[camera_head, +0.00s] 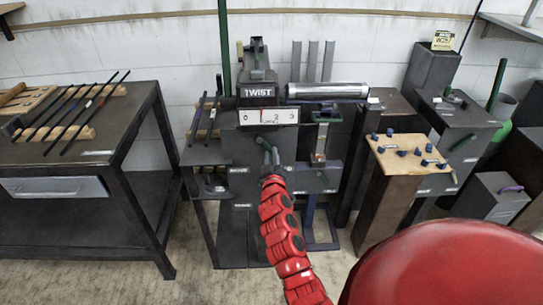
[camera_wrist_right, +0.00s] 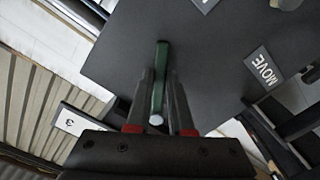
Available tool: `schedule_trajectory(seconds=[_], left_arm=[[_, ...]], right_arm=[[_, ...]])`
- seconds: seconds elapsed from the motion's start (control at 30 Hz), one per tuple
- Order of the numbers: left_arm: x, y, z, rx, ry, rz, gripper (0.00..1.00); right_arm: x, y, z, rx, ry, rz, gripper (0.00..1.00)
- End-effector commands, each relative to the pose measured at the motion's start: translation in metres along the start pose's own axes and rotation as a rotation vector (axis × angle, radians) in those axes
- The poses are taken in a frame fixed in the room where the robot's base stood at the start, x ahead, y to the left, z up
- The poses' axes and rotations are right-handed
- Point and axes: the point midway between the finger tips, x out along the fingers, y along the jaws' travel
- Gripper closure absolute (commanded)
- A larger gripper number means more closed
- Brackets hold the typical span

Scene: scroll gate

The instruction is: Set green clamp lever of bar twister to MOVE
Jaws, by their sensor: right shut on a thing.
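The bar twister (camera_head: 257,90) stands at the centre of the head view, with a TWIST sign and a white scale plate (camera_head: 268,116) marked 0, 2 and 3. My right gripper (camera_head: 270,158) is at its front panel. In the right wrist view the green clamp lever (camera_wrist_right: 161,70) lies between the two fingers of my right gripper (camera_wrist_right: 159,85), which is shut on it. The lever points up in that view, away from the MOVE label (camera_wrist_right: 263,67) on the dark panel at right. My left gripper is not in view.
A dark table (camera_head: 128,115) with several thin bars on wooden racks stands at left. A wooden-topped stand (camera_head: 382,160) with several blue knobs is at right, near dark cabinets. A metal cylinder (camera_head: 327,90) sits right of the TWIST sign. The floor in front is partly clear.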

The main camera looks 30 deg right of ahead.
Motion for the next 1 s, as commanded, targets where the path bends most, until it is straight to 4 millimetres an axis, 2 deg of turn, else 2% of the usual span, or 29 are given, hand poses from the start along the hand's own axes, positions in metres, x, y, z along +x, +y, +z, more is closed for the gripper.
schedule_trajectory(seconds=[0.17, 0.37, 0.67, 1.0], left_arm=[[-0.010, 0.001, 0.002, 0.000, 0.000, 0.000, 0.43], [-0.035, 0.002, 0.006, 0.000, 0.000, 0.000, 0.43], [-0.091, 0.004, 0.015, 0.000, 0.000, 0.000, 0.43], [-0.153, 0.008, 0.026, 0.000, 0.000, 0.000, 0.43]], right_arm=[[0.000, -0.004, 0.002, 0.038, 0.003, 0.000, 1.00], [0.000, -0.013, 0.003, 0.148, 0.007, 0.001, 1.00], [0.000, -0.032, 0.002, 0.416, 0.006, 0.000, 1.00], [0.000, -0.049, -0.011, 0.739, 0.007, -0.001, 1.00]])
